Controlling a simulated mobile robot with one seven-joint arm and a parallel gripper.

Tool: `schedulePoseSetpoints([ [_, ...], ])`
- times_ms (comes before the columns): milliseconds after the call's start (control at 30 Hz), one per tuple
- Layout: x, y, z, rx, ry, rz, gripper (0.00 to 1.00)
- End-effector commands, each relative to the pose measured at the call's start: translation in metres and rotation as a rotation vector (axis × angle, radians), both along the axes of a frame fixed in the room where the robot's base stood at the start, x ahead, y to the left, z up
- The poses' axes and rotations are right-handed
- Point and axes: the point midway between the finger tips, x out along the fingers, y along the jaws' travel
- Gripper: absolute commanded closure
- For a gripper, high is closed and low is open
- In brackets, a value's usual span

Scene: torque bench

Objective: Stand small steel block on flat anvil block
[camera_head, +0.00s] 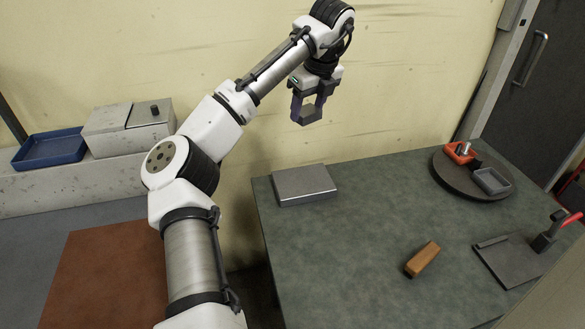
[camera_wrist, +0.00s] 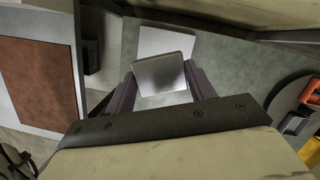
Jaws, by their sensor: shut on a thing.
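My gripper (camera_head: 308,104) is raised in the air above the back left part of the bench, fingers pointing down. It is shut on the small steel block (camera_head: 306,115), a grey block between its fingertips. In the wrist view the small steel block (camera_wrist: 160,74) shows its flat grey face between the two fingers. The flat anvil block (camera_head: 303,182) is a low, pale grey slab near the bench's back left corner, well below the gripper and apart from it. In the wrist view the anvil block (camera_wrist: 165,39) shows beyond the held block, which partly hides it. Its visible top is bare.
The green bench top (camera_head: 340,245) is clear around the anvil. A brown block (camera_head: 423,259) lies further forward. A round turntable (camera_head: 448,180) bears a red bin (camera_head: 458,153) and a grey bin (camera_head: 492,181). A dark plate (camera_head: 510,262) with a red-handled clamp is at right. The wall stands close behind.

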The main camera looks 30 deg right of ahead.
Motion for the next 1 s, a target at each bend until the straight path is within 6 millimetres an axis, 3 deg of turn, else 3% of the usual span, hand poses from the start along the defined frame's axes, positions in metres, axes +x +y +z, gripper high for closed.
schedulePoseSetpoints([
  [167,0.000,0.000,-0.008,0.000,-0.001,-0.001,0.85],
  [700,0.000,0.001,-0.134,0.000,0.001,0.000,0.85],
  [1000,0.000,0.000,-0.161,-0.001,-0.001,0.000,0.85],
])
